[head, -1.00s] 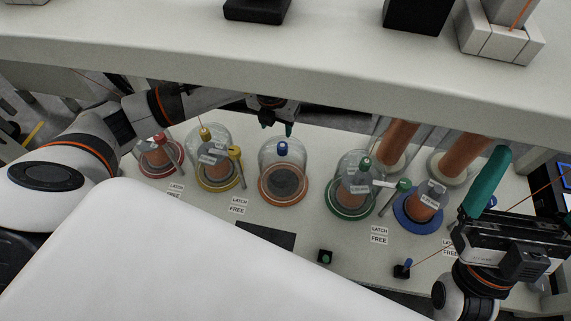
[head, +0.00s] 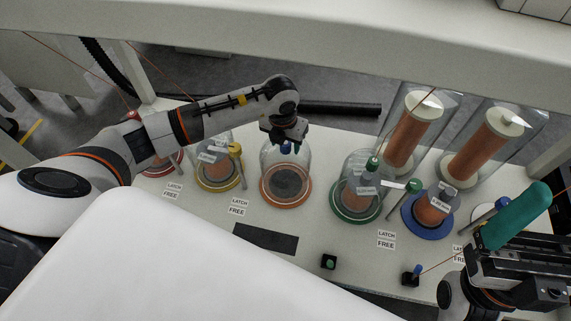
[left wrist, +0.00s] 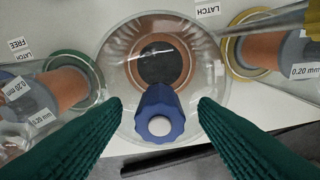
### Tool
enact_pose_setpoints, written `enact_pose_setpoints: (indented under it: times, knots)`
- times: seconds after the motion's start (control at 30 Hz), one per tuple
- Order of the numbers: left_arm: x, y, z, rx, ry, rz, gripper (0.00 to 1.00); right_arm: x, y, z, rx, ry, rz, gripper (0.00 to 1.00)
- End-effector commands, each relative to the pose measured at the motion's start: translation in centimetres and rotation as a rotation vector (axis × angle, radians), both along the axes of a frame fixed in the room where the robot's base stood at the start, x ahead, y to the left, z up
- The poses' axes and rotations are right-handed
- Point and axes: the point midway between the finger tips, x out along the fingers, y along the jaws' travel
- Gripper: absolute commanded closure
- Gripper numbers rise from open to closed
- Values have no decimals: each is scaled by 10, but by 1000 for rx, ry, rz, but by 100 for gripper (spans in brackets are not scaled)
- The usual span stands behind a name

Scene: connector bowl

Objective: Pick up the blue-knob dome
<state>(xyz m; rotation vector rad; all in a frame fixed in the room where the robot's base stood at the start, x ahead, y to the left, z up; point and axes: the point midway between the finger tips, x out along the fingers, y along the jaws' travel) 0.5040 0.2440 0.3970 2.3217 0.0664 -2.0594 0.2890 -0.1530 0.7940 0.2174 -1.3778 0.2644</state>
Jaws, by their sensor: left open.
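The blue-knob dome (head: 301,161) is clear and stands over an orange ring base with a dark disc, in the middle of the row. My left gripper (head: 288,144) is directly above it, partly hiding its blue knob (head: 286,149) in the head view. In the left wrist view the blue knob (left wrist: 158,115) with a pale round top lies between the two green fingertips (left wrist: 158,104). The fingers are open, with a gap on each side of the knob. My right gripper (head: 515,217) is at the lower right, away from the dome; its jaw opening is unclear.
A yellow-knob station (head: 217,185) and a red one (head: 160,170) stand left. Green (head: 356,207) and blue-ring (head: 428,222) stations stand right, before tall copper coils (head: 414,132). A shelf (head: 290,55) crosses above. A dark mat (head: 265,238) lies in front.

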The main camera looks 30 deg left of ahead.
Motion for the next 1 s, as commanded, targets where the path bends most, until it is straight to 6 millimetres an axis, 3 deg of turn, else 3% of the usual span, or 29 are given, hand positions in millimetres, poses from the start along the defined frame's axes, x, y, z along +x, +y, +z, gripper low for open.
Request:
enact_pose_setpoints:
  times: [0.13, 0.43, 0.8, 1.0]
  knots:
    - [0, 0, 1, 0, -1, 0, 49, -1, 0, 2, 0, -1, 0, 0]
    - [0, 0, 2, -1, -1, 0, 98, -1, -1, 1, 2, 2, -1, 0]
    - [1, 0, 5, -1, -3, 1, 100, -1, -1, 2, 3, 3, -1, 0]
    - [1, 0, 36, -2, -6, 1, 100, -4, -2, 10, 9, 15, -1, 0]
